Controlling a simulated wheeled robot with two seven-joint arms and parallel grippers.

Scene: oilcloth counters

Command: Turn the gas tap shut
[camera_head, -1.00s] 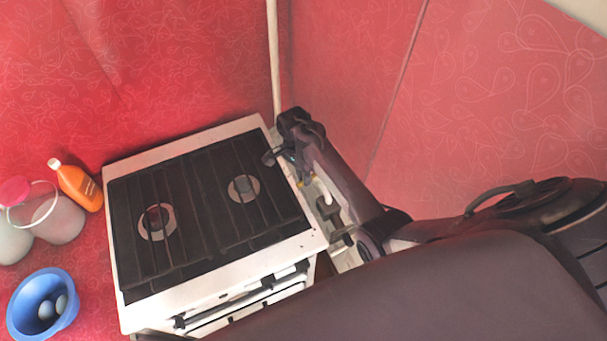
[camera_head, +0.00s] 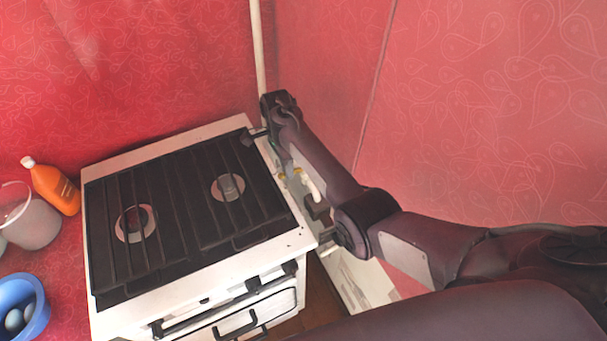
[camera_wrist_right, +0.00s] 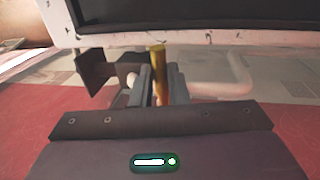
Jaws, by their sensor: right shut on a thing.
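The gas tap shows as a small yellow lever (camera_wrist_right: 158,58) in the right wrist view, upright between my fingers. In the head view, bits of yellow (camera_head: 297,171) show low beside the stove's right side, partly hidden by my arm. My right gripper (camera_head: 287,166) reaches down there, and its fingers (camera_wrist_right: 160,86) are shut on the yellow lever. The rest of the tap is hidden by the fingers. The lever's exact angle is hard to tell in the head view. My left gripper is not in view.
The white stove (camera_head: 210,279) with black grates stands left of my right arm. A pale pipe (camera_head: 259,50) rises behind it. Red patterned walls close the corner. An orange bottle (camera_head: 54,188), a pail (camera_head: 32,222) and a blue bowl (camera_head: 38,318) stand at the left.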

